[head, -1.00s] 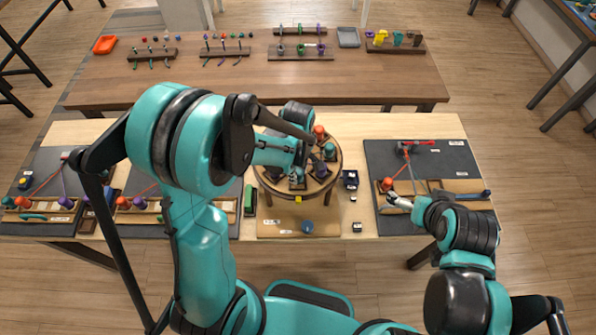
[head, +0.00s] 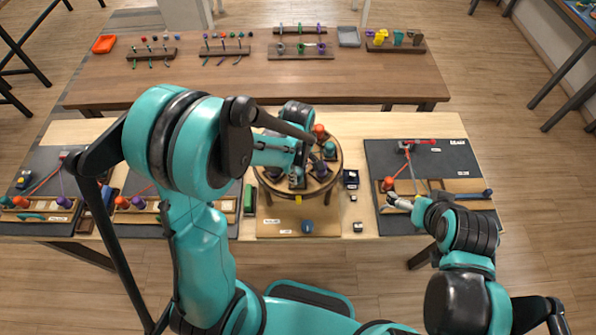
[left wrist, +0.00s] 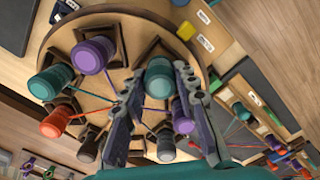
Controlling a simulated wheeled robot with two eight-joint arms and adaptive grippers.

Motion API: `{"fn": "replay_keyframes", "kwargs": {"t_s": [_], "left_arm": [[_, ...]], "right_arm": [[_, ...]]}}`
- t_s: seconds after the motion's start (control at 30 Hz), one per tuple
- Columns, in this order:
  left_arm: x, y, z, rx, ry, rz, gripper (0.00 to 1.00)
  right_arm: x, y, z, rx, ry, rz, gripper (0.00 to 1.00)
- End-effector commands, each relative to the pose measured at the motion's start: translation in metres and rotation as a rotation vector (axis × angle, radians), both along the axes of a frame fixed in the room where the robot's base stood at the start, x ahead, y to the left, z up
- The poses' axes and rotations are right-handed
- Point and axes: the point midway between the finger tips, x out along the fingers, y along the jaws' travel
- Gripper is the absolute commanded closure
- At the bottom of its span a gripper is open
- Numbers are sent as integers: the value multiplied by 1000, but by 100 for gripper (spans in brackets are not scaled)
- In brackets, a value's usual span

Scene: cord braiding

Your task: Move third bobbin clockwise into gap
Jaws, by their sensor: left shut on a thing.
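The round wooden braiding disc (head: 339,165) stands at the middle of the near table, partly hidden by my left arm. In the left wrist view, bobbins sit around it: purple (left wrist: 92,56), teal (left wrist: 50,82), orange (left wrist: 57,121), dark brown (left wrist: 90,144) and a lower purple one (left wrist: 183,115). My left gripper (left wrist: 161,74) is shut on a teal bobbin (left wrist: 159,88), with one finger on each side, at the disc. Whether this bobbin is seated or lifted is unclear. My right gripper (head: 392,198) is low over the right board, close to an orange bobbin (head: 387,183); its jaws are too small to read.
Dark boards with cords and bobbins lie at left (head: 38,175) and right (head: 430,160) of the disc. A small blue bobbin-like piece (head: 307,226) sits in front of it. The rear table (head: 250,85) holds racks, an orange tray (head: 105,44) and a grey tray (head: 348,37).

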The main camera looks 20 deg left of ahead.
Motion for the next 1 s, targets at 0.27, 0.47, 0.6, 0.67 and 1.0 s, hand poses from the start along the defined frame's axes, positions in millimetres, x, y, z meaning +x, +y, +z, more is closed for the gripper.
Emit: {"fn": "replay_keyframes", "kwargs": {"t_s": [0.27, 0.47, 0.6, 0.67, 1.0], "left_arm": [[0, 0, -6, 0, 0, 0, 100], [0, 0, -9, 0, 0, 0, 100], [0, 0, -9, 0, 0, 0, 100], [0, 0, -9, 0, 0, 0, 100], [0, 0, -9, 0, 0, 0, 47]], "right_arm": [[0, 0, -7, 0, 0, 0, 0], [0, 0, -10, 0, 0, 0, 0], [0, 0, -10, 0, 0, 0, 0], [0, 0, -9, 0, 0, 0, 0], [0, 0, -9, 0, 0, 0, 0]]}}
